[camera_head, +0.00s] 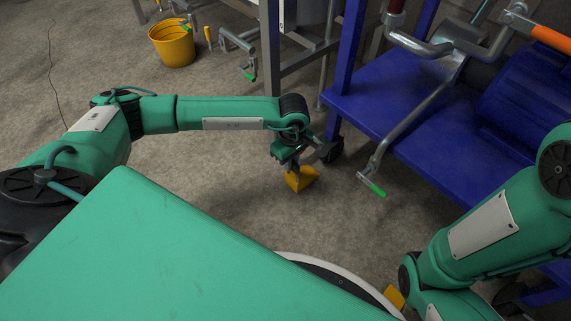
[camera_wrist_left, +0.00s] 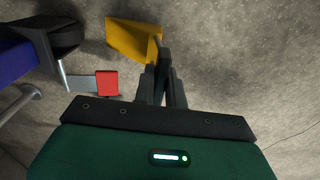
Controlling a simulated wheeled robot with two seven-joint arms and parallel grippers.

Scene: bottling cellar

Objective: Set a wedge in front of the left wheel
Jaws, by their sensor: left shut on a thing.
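My left gripper (camera_head: 293,168) is shut on a yellow wedge (camera_head: 302,181) and holds it low, at or just above the floor; I cannot tell if it touches. The black left wheel (camera_head: 332,151) under the blue frame is just right of and behind the wedge, with a small gap. In the left wrist view the wedge (camera_wrist_left: 133,38) sticks out leftward from the fingertips (camera_wrist_left: 160,55), towards the dark wheel (camera_wrist_left: 66,38). A second yellow piece (camera_head: 394,297) shows partly beside my right arm at the bottom. My right gripper is out of sight.
The blue machine (camera_head: 395,112) has a bent metal lever with a green grip (camera_head: 372,185) near the wheel. A red pedal (camera_wrist_left: 106,83) shows close to the left fingers. A yellow bucket (camera_head: 172,43) and a metal stand (camera_head: 300,62) are behind. The floor left of the wedge is clear.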

